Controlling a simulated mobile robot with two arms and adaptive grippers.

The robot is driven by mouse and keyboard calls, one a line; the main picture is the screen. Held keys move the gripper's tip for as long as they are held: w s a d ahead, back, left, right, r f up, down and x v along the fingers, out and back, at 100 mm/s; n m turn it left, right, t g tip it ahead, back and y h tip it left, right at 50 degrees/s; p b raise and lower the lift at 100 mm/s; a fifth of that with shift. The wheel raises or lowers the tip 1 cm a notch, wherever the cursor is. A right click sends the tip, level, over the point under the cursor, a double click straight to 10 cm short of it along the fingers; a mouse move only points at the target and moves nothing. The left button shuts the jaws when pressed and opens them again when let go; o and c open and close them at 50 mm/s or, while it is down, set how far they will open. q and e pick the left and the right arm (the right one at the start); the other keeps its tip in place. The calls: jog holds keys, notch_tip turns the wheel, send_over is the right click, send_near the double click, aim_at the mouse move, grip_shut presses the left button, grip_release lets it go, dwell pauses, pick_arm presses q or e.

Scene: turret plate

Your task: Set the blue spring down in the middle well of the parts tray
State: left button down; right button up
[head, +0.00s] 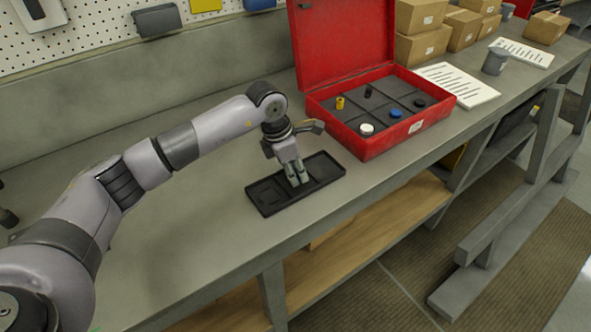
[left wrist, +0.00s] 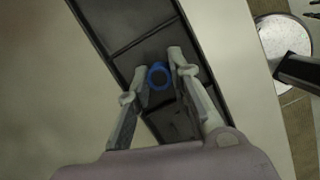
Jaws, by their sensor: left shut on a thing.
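The black parts tray (head: 270,208) lies on the bench in front of the red case. My left gripper (head: 298,181) points down over the tray, its fingertips low over the middle part. In the left wrist view, my left gripper (left wrist: 156,76) is shut on the blue spring (left wrist: 159,76), which shows as a blue ring between the fingertips. There the spring appears over the middle well of the tray (left wrist: 118,50), between two dividers. I cannot tell whether it touches the well floor. In the head view the fingers hide the spring. My right gripper is not in view.
An open red case (head: 378,146) stands just behind and right of the tray, with small parts in its compartments, including a blue one (head: 396,113). Cardboard boxes (head: 420,44), papers and a grey mug (head: 495,62) are farther right. The bench left of the tray is clear.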

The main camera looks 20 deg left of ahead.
pick_arm(q)
jog(key=shift+f+b, duration=0.35)
jog(key=shift+b, duration=0.05)
jog(key=c, duration=1.4)
grip_release()
jog(key=shift+o, duration=0.2)
jog(key=shift+r, duration=0.15)
jog(key=v, duration=1.2)
